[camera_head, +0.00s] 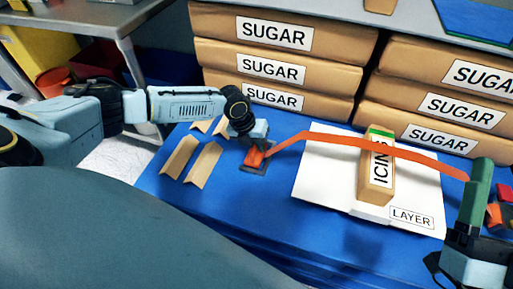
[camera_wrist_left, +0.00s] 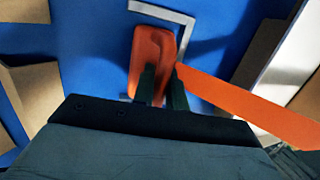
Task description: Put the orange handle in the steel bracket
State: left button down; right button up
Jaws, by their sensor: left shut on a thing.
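My left gripper (camera_head: 251,146) is shut on the orange handle (camera_head: 254,157), which also shows in the left wrist view (camera_wrist_left: 152,58). The handle is at the steel bracket (camera_head: 254,171), a low grey frame on the blue table. In the left wrist view the bracket's edge (camera_wrist_left: 165,14) runs beyond and beside the handle. I cannot tell whether the handle rests inside it or is just above. A long orange band (camera_head: 340,138) runs from near the handle to a green handle (camera_head: 477,195) at the right. My right gripper (camera_head: 470,236) seems to be there; its jaws are unclear.
Brown angled pieces (camera_head: 190,162) lie left of the bracket. Stacked SUGAR boxes (camera_head: 285,55) stand behind. The blue table (camera_head: 260,215) is clear in front.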

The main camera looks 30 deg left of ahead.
pick_arm(q)
jog(key=shift+f, duration=0.15)
pick_arm(e)
jog(key=shift+s+r, duration=0.15)
pick_arm(q)
jog(key=shift+f, duration=0.15)
jog(key=c, duration=1.4)
grip_release()
jog(key=shift+c, duration=0.2)
pick_arm(e)
jog(key=shift+s+r+t, duration=0.1)
jog(key=shift+t, duration=0.2)
